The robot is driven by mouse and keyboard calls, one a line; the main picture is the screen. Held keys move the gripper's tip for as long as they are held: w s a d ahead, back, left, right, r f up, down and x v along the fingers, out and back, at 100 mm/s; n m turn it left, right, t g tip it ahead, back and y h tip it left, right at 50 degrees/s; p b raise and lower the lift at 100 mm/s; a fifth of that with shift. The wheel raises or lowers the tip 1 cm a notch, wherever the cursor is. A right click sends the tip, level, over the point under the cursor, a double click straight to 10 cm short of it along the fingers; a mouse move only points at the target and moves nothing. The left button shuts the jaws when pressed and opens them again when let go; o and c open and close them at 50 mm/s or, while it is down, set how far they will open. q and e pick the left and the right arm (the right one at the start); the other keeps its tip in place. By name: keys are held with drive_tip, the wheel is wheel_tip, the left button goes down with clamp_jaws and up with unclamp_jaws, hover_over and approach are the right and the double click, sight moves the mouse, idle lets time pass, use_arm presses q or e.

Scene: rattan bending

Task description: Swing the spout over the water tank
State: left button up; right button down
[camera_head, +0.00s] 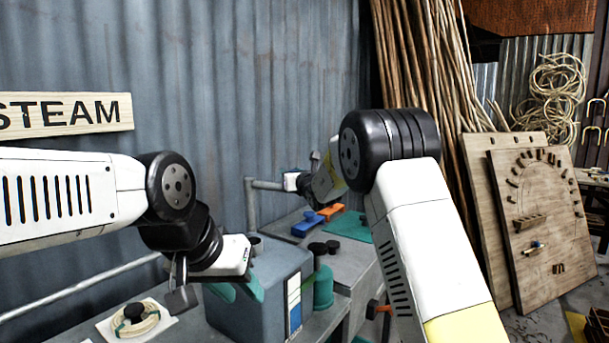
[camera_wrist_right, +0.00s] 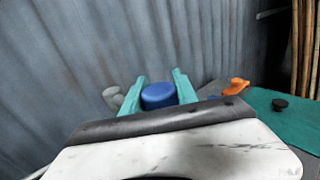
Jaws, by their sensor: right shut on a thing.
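The water tank (camera_head: 262,280) is a blue-grey box on the bench, with a round filler neck (camera_head: 256,243) on top and a gauge on its side. The spout (camera_head: 266,184) is a grey pipe on an upright post behind the tank; its horizontal arm points right, away from the filler neck. My right gripper (camera_head: 304,182) is at the spout's right end. In the right wrist view my right gripper (camera_wrist_right: 158,88) is shut on a blue knob (camera_wrist_right: 159,97). My left gripper (camera_head: 237,288) hangs in front of the tank, its teal fingers apart and empty.
Blue and orange tools (camera_head: 318,219) and a teal mat (camera_head: 350,226) lie on the bench behind the tank. A teal jar (camera_head: 323,288) stands right of it. A rattan coil (camera_head: 136,320) lies at front left. A corrugated wall closes the back.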

idle(0.4)
drive_tip(key=c, duration=0.9)
unclamp_jaws()
drive_tip(key=shift+a, duration=0.1)
drive_tip(key=shift+c, duration=0.2)
drive_tip(key=v, duration=0.8)
